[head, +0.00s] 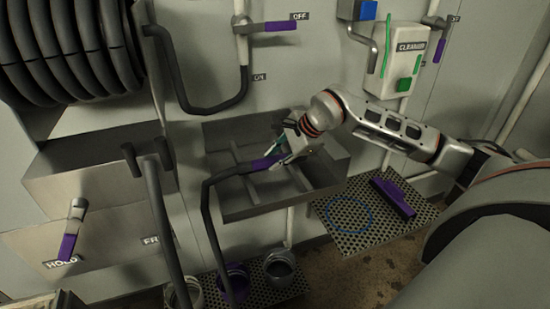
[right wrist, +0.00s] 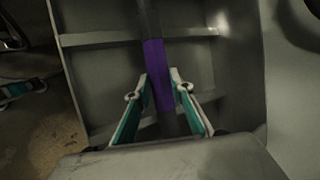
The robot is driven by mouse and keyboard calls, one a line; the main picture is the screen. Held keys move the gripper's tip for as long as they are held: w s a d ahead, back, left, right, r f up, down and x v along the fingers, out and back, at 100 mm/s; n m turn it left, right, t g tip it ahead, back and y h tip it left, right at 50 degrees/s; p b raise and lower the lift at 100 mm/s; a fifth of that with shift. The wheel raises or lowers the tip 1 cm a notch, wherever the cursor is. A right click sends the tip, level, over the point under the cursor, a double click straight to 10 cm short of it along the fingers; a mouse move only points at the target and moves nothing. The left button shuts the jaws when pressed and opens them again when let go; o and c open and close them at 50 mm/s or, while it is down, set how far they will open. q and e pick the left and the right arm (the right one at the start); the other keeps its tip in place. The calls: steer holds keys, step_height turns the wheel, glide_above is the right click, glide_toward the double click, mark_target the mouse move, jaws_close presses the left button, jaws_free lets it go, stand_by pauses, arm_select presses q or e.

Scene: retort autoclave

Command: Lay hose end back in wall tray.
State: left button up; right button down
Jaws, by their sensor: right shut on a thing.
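The hose end has a purple grip (head: 262,163) on a dark hose (head: 208,205). My right gripper (head: 279,160) is shut on the purple grip, over the grey wall tray (head: 262,211). In the right wrist view the purple grip (right wrist: 158,75) runs between the two teal-lined fingers (right wrist: 160,95), with the tray's dividers (right wrist: 85,40) behind it. The hose leaves the grip to the left, over the tray's left wall, and hangs down. I cannot tell whether the hose end touches the tray. My left gripper is not in view.
A perforated shelf (head: 348,243) with a purple-handled tool (head: 393,197) and a blue ring (head: 349,215) is at the right below the tray. Jars (head: 280,266) stand on a lower perforated shelf. A coiled hose (head: 65,50) and a purple-handled lever (head: 70,240) are at the left.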

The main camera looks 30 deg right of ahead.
steer(key=shift+f, duration=0.15)
steer(key=c, duration=1.7)
jaws_free()
steer(key=v, duration=1.2)
